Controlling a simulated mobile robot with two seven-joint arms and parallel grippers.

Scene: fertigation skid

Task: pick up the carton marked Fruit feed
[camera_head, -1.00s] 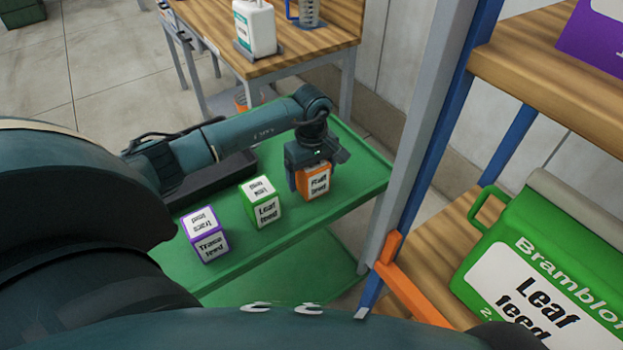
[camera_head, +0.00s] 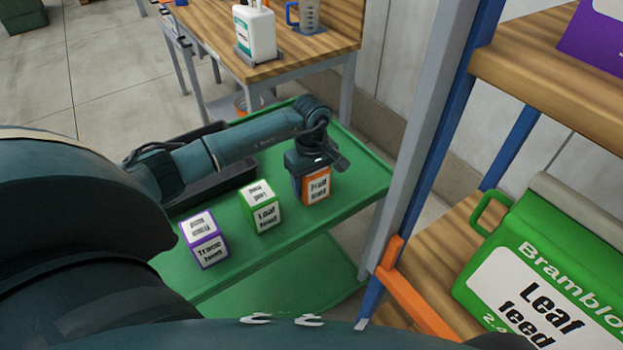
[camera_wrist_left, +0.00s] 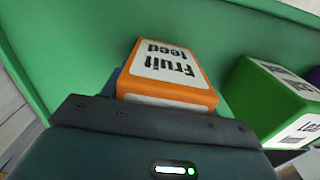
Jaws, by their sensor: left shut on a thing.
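The orange carton marked Fruit feed (camera_head: 317,186) is on the green cart top (camera_head: 346,201), at the right of a row of cartons. My left gripper (camera_head: 312,176) is above it, pointing down, and is shut on it. In the left wrist view the carton (camera_wrist_left: 168,72) shows its white label beyond the dark gripper body (camera_wrist_left: 155,125). The fingers are mostly hidden there. I cannot tell whether the carton's base touches the cart. My right gripper is not in view.
A green Leaf feed carton (camera_head: 264,214) stands just left of the Fruit feed carton, and a purple Trace feed carton (camera_head: 208,249) further left. A dark tray (camera_head: 212,185) lies behind them. A grey rack post (camera_head: 408,150) rises right of the cart. A wooden bench (camera_head: 290,58) stands behind.

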